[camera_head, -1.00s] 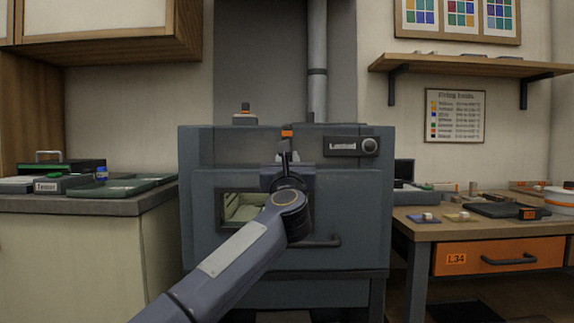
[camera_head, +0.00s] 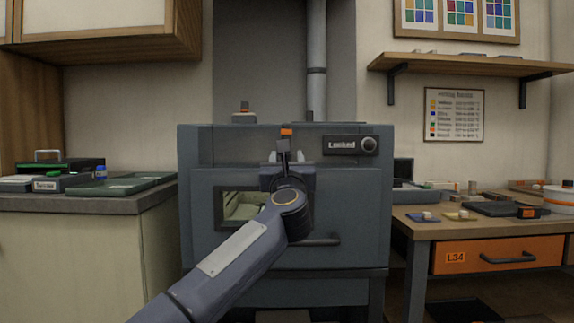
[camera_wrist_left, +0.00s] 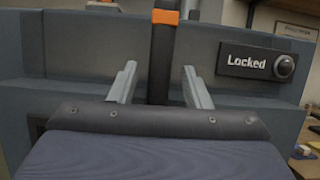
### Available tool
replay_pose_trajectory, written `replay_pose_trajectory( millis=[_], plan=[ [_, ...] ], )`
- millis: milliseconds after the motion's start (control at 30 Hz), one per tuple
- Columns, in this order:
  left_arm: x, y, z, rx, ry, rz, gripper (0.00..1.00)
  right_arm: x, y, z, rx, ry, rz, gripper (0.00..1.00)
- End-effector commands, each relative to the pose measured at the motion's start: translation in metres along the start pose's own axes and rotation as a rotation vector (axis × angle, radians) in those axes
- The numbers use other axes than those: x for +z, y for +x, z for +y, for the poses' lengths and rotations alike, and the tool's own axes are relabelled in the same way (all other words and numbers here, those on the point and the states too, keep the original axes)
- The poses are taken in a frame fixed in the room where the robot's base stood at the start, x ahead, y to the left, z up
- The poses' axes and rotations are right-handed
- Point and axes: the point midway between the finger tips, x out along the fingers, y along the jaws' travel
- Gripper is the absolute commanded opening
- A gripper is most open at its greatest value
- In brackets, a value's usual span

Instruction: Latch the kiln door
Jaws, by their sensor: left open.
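The grey kiln (camera_head: 345,200) stands in the centre, its door shut against the front as far as I can see. A dark upright latch lever with an orange band (camera_head: 287,132) is at the top of the door. The lever also shows in the left wrist view (camera_wrist_left: 163,50). A sign reading "Locked" (camera_head: 342,145) with a round knob or lamp is to its right. My left gripper (camera_wrist_left: 158,85) is open, one pale finger on each side of the lever with visible gaps. It hides the lever's lower part. My right gripper is not in view.
A door handle (camera_head: 322,241) sticks out below the small window (camera_head: 242,207). A counter with green trays (camera_head: 100,188) is at the left. A wooden workbench (camera_head: 460,228) with an orange drawer (camera_head: 500,256) stands at the right.

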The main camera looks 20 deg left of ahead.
Motion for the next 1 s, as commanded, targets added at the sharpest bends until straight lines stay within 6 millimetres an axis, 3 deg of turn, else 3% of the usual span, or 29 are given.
replay_pose_trajectory(
  millis=[300,500,867,1000],
  plan=[
    [-0.001,-0.049,0.001,-0.001,0.002,-0.002,0.44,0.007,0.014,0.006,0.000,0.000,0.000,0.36],
    [-0.001,-0.071,0.000,0.000,-0.001,0.000,0.44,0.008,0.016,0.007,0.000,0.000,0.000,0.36],
    [0.000,-0.075,0.000,-0.001,0.000,0.000,0.44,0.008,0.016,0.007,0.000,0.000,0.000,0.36],
    [0.009,-0.085,-0.002,-0.061,0.121,-0.036,0.44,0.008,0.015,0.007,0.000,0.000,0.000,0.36]
  ],
)
